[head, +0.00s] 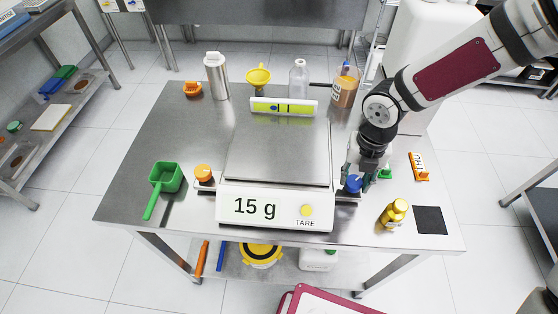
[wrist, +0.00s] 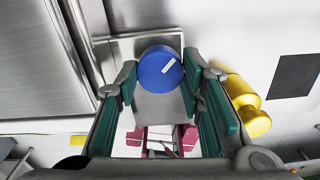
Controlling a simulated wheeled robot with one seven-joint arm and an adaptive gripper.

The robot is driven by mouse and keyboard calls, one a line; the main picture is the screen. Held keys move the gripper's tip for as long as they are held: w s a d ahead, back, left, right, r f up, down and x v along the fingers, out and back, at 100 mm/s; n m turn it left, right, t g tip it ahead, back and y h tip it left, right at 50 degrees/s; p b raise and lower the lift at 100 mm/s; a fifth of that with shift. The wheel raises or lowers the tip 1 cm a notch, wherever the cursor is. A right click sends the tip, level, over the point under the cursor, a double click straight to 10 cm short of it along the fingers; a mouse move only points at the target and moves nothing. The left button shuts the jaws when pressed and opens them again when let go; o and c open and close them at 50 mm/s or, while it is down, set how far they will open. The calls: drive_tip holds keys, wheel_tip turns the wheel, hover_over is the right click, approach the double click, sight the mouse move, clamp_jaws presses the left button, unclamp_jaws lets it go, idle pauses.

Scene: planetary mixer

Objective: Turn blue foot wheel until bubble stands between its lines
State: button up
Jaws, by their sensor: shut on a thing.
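The blue foot wheel (head: 352,184) sits at the scale's front right corner. It also shows in the wrist view (wrist: 158,75), with a white mark on its top. My gripper (head: 362,172) points down over it. In the wrist view the teal-padded fingers (wrist: 160,85) are on both sides of the wheel and shut on it. The scale (head: 275,205) reads 15 g. The yellow-green level vial (head: 300,107) is at the back of its pan. A small dark blue bubble (head: 274,107) shows left of the vial's middle, beside the dark lines, not centred between them.
An orange foot wheel (head: 203,173) is at the scale's front left. A steel shaker, yellow funnel and bottles stand behind.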

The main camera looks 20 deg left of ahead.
drive_tip(key=n, duration=0.2)
drive_tip(key=shift+n, duration=0.3)
drive_tip(key=o, duration=1.2)
drive_tip(key=shift+r+p, duration=1.4)
drive_tip(key=shift+r, duration=1.65)
